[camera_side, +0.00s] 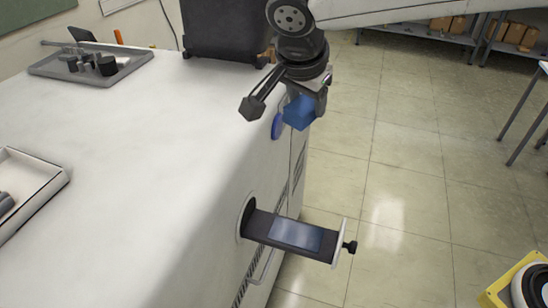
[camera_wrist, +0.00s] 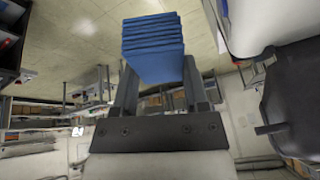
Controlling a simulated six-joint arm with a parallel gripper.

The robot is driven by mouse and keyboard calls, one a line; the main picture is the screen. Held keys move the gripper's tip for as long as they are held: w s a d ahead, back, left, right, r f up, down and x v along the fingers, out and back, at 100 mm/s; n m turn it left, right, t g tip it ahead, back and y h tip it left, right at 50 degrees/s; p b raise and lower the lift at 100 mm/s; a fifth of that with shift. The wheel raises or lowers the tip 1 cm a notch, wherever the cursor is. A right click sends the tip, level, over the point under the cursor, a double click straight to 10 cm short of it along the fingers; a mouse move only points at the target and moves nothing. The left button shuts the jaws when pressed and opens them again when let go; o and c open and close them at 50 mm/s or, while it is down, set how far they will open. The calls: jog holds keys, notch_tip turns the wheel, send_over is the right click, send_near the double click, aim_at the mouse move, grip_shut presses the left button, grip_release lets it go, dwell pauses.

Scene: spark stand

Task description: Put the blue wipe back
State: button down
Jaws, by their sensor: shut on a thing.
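The blue wipe (camera_side: 299,112) is a blue block, folded in several layers. It hangs in my gripper (camera_side: 309,97), above and beside the right edge of the white machine top. In the wrist view the wipe (camera_wrist: 153,46) shows its layered end between the two dark fingers of my gripper (camera_wrist: 160,74), which are shut on it. The side view hides part of the fingers behind the wipe and the wrist.
A dark drawer (camera_side: 262,224) with a blue-grey plate (camera_side: 296,234) sticks out of the machine's (camera_side: 150,150) side, below my gripper. A grey tray (camera_side: 92,69) and a white tray (camera_side: 50,181) lie on top.

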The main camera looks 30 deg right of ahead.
notch_tip(320, 180, up, 6)
jog(key=shift+r, duration=0.25)
jog(key=w+a+n+t+y, duration=0.1)
jog(key=w+a+n+y, duration=0.25)
jog(key=a+n, duration=0.6)
jog(key=n+g+y, duration=0.1)
jog(key=n+y, duration=0.3)
jog(key=n, duration=0.9)
send_over(161, 170)
jog(key=d, duration=0.1)
jog(key=shift+m+h, duration=0.25)
jog(key=shift+m, duration=0.1)
jog(key=shift+s+f, duration=0.25)
jog(key=shift+f, duration=1.15)
jog(key=shift+s+f, duration=0.2)
jog(key=shift+f, duration=1.2)
jog(key=shift+f, duration=0.2)
jog(key=shift+f, duration=3.3)
jog(key=shift+f, duration=0.7)
grip_release()
